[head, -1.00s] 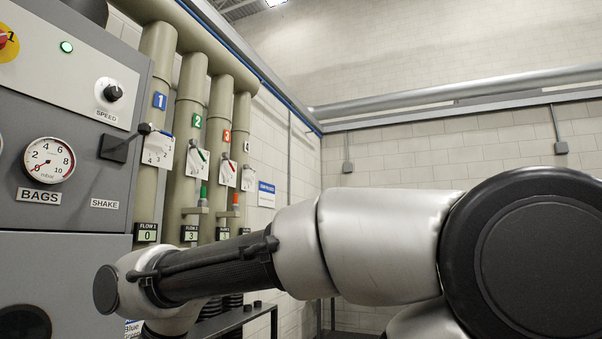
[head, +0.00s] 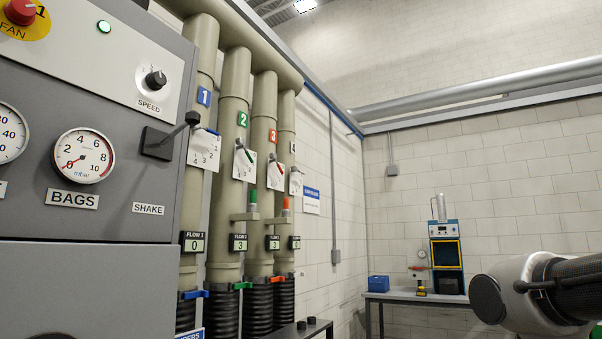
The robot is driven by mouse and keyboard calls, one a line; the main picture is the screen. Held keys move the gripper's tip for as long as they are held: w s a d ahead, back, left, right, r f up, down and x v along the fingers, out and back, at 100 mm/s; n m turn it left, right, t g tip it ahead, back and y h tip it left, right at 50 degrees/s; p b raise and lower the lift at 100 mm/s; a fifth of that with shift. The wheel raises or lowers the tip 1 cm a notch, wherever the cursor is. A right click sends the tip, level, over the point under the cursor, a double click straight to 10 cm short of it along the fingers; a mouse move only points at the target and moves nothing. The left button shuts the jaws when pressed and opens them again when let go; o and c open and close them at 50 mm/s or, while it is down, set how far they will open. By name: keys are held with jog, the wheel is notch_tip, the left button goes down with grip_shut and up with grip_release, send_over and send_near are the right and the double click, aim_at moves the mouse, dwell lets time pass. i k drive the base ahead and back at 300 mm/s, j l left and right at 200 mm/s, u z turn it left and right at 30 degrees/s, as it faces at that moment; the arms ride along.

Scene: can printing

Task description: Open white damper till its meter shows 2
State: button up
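Several beige duct pipes stand along the wall, each with a number tag, a white dial plate and a small flow meter. The farthest pipe (head: 286,125) has a pale tag that looks like 4, and its dial plate (head: 296,184) carries a damper handle partly hidden by the pipe before it. Its meter (head: 294,243) is too small to read surely. The meters of pipes 1, 2 and 3 read 0, 3 and 3. Part of my arm shows at the lower right, well away from the dampers; my gripper is out of view.
A grey control cabinet (head: 90,225) with gauges and a SHAKE lever (head: 175,138) stands close at left. A dark table (head: 300,330) is below the pipes. A bench (head: 405,295) with a blue-topped machine (head: 445,255) and a blue box (head: 378,282) stands at the back wall.

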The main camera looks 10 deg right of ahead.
aim_at(293, 168)
jog(key=i+l+u, duration=0.1)
jog(key=i+l, duration=0.3)
jog(key=i, duration=0.15)
jog(key=i+l+u, duration=0.1)
jog(key=i+l, duration=0.4)
jog(key=i, duration=0.05)
